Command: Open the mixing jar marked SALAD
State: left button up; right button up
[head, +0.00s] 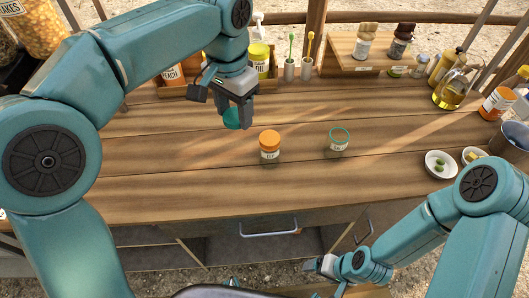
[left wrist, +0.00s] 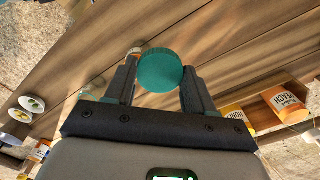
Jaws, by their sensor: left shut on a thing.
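A teal lid (head: 232,119) is between the fingers of my left gripper (head: 236,112), which is shut on it; the lid also shows in the left wrist view (left wrist: 160,71). I cannot tell if it touches the table. A small glass jar with a teal rim (head: 339,141) stands upright and lidless on the table to the right; its label is too small to read surely. A jar with an orange lid (head: 269,145) stands closed between the left gripper and the open jar. My right gripper (head: 322,266) is low in front of the table, apart from the jars; its fingers are unclear.
A wooden tray with bottles (head: 262,73) and two small holders with sticks (head: 290,70) stand behind the left gripper. A wooden riser (head: 340,62) holds jars at the back. Oil bottles (head: 449,92) and small white bowls (head: 440,173) are at right. The front middle planks are clear.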

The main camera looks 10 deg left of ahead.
pick_arm(q)
jog(key=shift+w, duration=0.1)
jog(key=b, duration=0.2)
send_over(241, 171)
notch_tip(241, 171, down, 15)
jog(key=shift+f, duration=0.1)
notch_tip(241, 171, down, 5)
jog(key=shift+r, duration=0.15)
jog(key=o, duration=1.2)
jog(key=shift+c, duration=0.2)
